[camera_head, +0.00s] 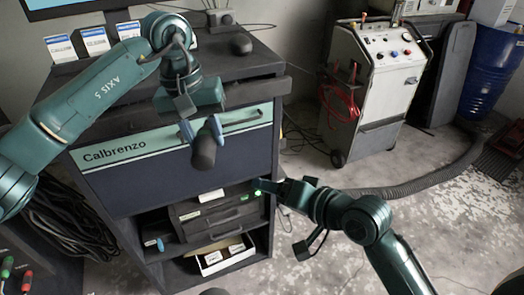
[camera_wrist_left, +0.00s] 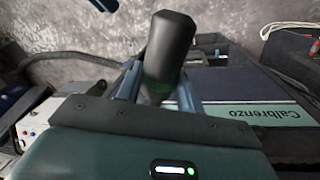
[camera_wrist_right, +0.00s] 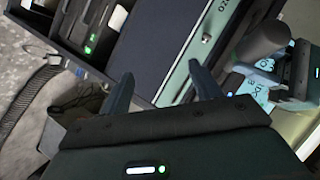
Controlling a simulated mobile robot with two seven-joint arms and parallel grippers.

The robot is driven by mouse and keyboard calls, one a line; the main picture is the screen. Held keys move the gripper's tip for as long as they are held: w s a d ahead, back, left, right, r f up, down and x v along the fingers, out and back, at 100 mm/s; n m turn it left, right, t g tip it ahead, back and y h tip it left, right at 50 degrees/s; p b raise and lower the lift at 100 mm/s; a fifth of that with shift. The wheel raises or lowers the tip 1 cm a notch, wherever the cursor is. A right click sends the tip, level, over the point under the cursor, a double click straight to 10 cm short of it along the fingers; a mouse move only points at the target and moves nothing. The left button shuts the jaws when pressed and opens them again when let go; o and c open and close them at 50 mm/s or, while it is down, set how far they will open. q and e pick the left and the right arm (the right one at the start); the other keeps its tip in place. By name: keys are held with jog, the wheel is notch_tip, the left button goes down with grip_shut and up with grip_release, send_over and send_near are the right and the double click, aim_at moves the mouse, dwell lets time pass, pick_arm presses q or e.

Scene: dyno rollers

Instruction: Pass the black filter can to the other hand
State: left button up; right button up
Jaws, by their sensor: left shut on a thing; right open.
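The black filter can (camera_head: 205,150) hangs tilted from my left gripper (camera_head: 200,130), in front of the Calbrenzo cabinet's drawer. In the left wrist view the can (camera_wrist_left: 170,48) sits between the two fingers of my left gripper (camera_wrist_left: 158,92), which are shut on it. My right gripper (camera_head: 264,188) is lower and to the right of the can, apart from it. In the right wrist view my right gripper (camera_wrist_right: 163,88) has its fingers spread with nothing between them. The can (camera_wrist_right: 258,42) shows there at the upper right, outside those fingers.
The Calbrenzo cabinet (camera_head: 120,185) stands close behind both grippers, with open shelves below its drawer. A white service machine (camera_head: 372,85) with a red hose stands at the back right. A blue barrel (camera_head: 490,75) is at the far right.

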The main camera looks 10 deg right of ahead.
notch_tip(320, 180, up, 8)
jog(key=a+g+y, duration=0.1)
jog(key=a+y, duration=0.1)
jog(key=g, duration=0.3)
send_near(212, 159)
jog(key=shift+m+y, duration=0.3)
jog(key=shift+y, duration=0.1)
jog(key=x, duration=1.1)
jog(key=shift+w+f, duration=0.25)
jog(key=shift+f, duration=0.15)
jog(key=shift+c, duration=0.3)
jog(key=c, duration=0.9)
pick_arm(q)
jog(key=o, duration=1.1)
pick_arm(e)
jog(key=shift+c, duration=0.6)
pick_arm(q)
jog(key=shift+r, duration=0.15)
